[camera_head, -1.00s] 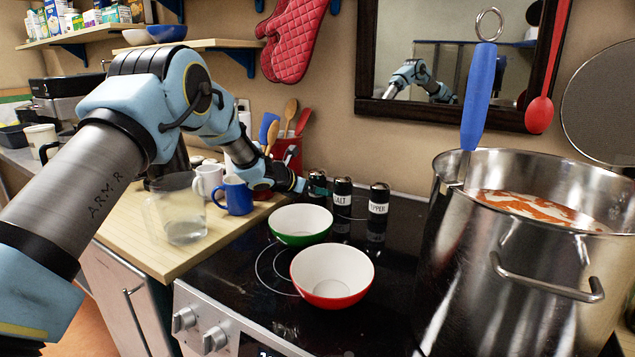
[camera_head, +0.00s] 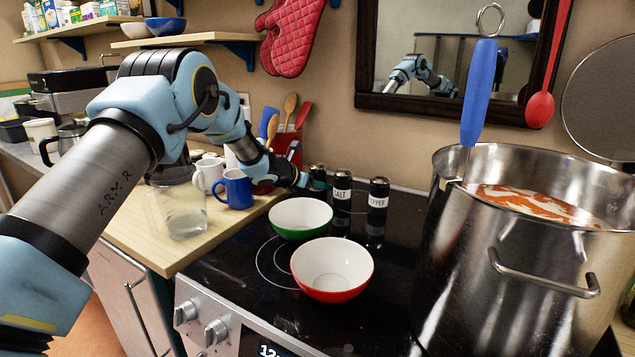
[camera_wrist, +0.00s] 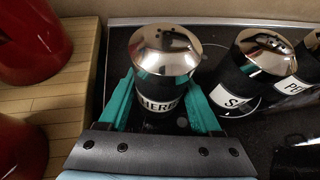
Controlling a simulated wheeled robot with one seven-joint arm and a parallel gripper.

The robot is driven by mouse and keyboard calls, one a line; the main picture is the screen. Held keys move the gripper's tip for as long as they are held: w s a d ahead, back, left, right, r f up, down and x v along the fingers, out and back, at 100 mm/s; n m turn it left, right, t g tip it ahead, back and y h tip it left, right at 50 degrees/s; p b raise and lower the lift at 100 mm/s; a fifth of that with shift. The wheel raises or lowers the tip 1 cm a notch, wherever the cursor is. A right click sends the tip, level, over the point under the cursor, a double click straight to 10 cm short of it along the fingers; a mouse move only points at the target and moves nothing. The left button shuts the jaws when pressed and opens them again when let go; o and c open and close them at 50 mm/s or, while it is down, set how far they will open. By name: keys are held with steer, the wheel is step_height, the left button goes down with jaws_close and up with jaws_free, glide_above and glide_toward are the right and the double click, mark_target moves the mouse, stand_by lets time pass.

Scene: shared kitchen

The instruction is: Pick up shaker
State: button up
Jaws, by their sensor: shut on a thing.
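The fingers are shut on its sides. In the head view this shaker (camera_head: 318,171) is at the left end of a row at the back of the stove, with my gripper (camera_head: 306,182) reaching it from the left. The salt shaker (camera_head: 342,186) and the pepper shaker (camera_head: 378,200) stand upright to its right. Its base is hidden, so I cannot tell whether it is clear of the stove.
A green bowl (camera_head: 300,217) and a red bowl (camera_head: 332,270) sit on the stove. A large steel pot (camera_head: 510,265) stands at the right. Mugs (camera_head: 235,190), a clear pitcher (camera_head: 180,212) and a red utensil holder (camera_head: 287,150) are on the wooden counter at the left.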

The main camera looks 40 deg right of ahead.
jaws_close()
steer(key=shift+r, duration=0.1)
